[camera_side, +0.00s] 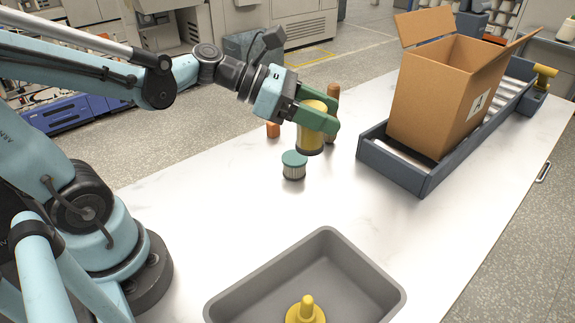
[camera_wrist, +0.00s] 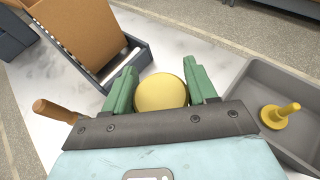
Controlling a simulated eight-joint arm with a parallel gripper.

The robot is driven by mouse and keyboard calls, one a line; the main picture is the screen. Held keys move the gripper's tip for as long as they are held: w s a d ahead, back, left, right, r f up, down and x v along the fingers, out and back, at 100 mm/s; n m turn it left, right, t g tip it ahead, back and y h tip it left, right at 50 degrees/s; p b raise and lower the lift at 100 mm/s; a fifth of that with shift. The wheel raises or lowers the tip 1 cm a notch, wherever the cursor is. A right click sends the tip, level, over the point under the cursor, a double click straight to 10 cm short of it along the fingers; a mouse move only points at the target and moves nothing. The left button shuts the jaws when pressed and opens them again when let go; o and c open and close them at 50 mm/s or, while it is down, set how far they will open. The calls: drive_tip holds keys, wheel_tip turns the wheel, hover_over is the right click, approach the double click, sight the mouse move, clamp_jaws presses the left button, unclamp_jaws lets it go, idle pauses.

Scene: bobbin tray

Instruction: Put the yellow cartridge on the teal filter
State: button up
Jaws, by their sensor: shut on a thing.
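The yellow cartridge (camera_side: 311,138) is a cylinder with a dark lower rim. My gripper (camera_side: 327,117) has its green fingers shut on it and holds it roughly upright above the table. In the wrist view the cartridge's round yellow top (camera_wrist: 161,92) shows between the two fingers (camera_wrist: 160,84). The filter is not visible in the wrist view.
A grey tray (camera_side: 381,273) holds a yellow knobbed piece (camera_side: 306,311) at the front. A cardboard box (camera_side: 440,92) sits on a roller conveyor (camera_side: 425,186) at right.

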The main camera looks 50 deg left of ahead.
drive_tip(key=shift+w+a+f, duration=0.95)
drive_tip(key=shift+a+f, duration=0.75)
drive_tip(key=shift+f, duration=0.1)
drive_tip(key=shift+w+a+f, duration=0.9)
drive_tip(key=shift+a+f, duration=0.8)
drive_tip(key=shift+f, duration=0.1)
drive_tip(key=shift+w+a+f, duration=0.95)
drive_tip(key=shift+a+f, duration=0.75)
drive_tip(key=shift+f, duration=0.1)
drive_tip(key=shift+f, duration=0.1)
drive_tip(key=o, duration=1.1)
drive_tip(key=shift+o, duration=0.2)
